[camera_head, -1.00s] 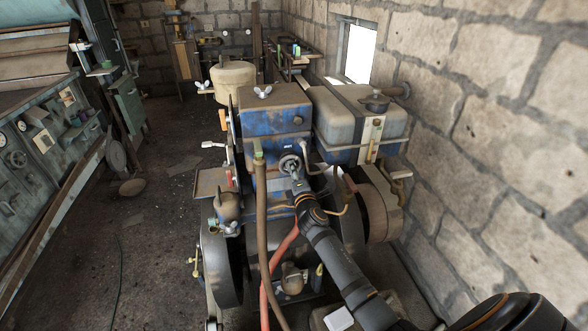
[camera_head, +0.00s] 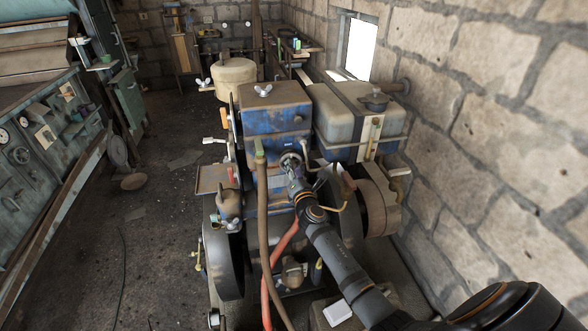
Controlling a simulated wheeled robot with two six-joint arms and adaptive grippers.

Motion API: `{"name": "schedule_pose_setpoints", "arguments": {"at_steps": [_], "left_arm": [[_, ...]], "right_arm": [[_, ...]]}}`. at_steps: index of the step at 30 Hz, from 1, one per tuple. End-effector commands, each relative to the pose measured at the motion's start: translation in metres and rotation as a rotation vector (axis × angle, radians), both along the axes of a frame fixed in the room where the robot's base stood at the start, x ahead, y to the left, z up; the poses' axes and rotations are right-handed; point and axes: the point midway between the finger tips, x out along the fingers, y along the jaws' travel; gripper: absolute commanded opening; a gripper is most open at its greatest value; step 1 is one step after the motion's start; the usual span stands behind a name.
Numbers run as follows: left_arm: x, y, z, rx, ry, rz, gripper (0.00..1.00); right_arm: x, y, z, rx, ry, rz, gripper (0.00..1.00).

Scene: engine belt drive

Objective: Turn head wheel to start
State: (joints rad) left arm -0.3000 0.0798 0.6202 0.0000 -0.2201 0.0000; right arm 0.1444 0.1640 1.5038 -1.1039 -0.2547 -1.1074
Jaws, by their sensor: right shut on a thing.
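The blue and rusty engine (camera_head: 275,120) stands in the middle of the head view. A small round head wheel (camera_head: 290,158) sits on its near face, right of the upright brown hose. My right arm comes in from the lower right, and my right gripper (camera_head: 293,168) is at this wheel, shut on it. The fingers are small and partly hide the wheel, so its exact turn cannot be told. My left gripper is not in view.
A grey fuel tank (camera_head: 360,110) stands right of the engine. A brown hose (camera_head: 262,215) and a red hose (camera_head: 281,250) run down close left of my arm. Large flywheels (camera_head: 222,262) flank the engine. The stone wall (camera_head: 500,130) bounds the right; floor at left is open.

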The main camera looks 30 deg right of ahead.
Motion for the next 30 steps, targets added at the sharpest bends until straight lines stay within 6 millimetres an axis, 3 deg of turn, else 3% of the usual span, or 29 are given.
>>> {"name": "schedule_pose_setpoints", "arguments": {"at_steps": [12,13,18,26,30], "left_arm": [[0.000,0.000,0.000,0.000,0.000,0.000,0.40],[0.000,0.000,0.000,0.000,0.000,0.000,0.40],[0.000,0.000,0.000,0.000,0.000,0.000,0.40],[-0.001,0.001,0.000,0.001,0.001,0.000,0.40],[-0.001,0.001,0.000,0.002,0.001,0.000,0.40]], "right_arm": [[0.000,0.000,-0.002,-0.008,0.005,0.000,0.00],[0.000,0.000,-0.002,-0.008,0.005,0.000,0.30],[0.000,0.000,-0.001,-0.007,0.003,0.000,0.52],[0.000,0.000,-0.001,-0.006,0.003,0.000,0.52],[-0.012,0.003,-0.002,-0.006,0.004,0.001,0.52]]}}
